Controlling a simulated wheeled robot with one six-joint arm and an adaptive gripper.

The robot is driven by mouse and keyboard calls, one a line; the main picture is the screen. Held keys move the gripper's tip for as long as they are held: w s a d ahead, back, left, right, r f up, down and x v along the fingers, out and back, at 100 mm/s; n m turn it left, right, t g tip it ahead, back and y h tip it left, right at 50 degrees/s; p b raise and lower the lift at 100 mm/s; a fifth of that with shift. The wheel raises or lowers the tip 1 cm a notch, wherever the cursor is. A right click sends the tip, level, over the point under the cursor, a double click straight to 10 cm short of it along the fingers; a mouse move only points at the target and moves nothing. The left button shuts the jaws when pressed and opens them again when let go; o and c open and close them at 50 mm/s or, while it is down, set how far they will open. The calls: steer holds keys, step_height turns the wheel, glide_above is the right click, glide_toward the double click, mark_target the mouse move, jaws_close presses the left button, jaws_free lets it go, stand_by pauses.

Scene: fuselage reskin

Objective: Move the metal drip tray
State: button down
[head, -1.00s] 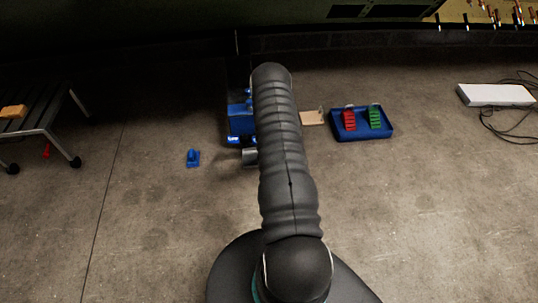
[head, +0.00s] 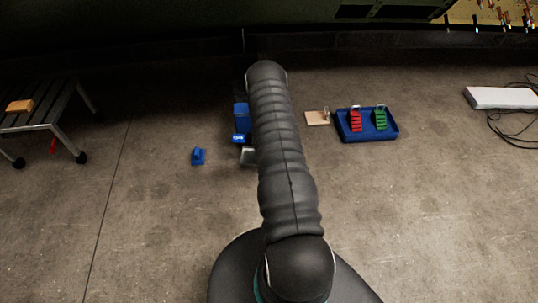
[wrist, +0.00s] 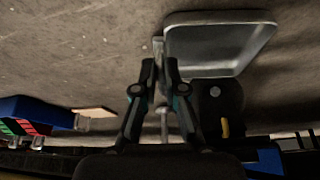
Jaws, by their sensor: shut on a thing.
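The metal drip tray (wrist: 218,45) is a shallow grey pan with a raised rim, at the upper right of the wrist view. My gripper (wrist: 160,64) has its fingertips closed at a small tab on the tray's left edge. In the head view a corner of the tray (head: 248,157) shows just left of my arm; the rest of it and my gripper are hidden behind the arm.
A blue box (head: 241,113) stands just beyond the tray, partly behind my arm. A small blue object (head: 198,156) lies left. A blue bin (head: 367,136) with red and green pieces and a beige board (head: 316,118) are right. A slatted bench (head: 55,118) stands far left.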

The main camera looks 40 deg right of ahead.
steer(key=shift+a, duration=0.15)
steer(key=c, duration=1.2)
jaws_free()
steer(key=shift+w, duration=0.1)
steer(key=shift+r, duration=0.15)
steer(key=v, duration=1.2)
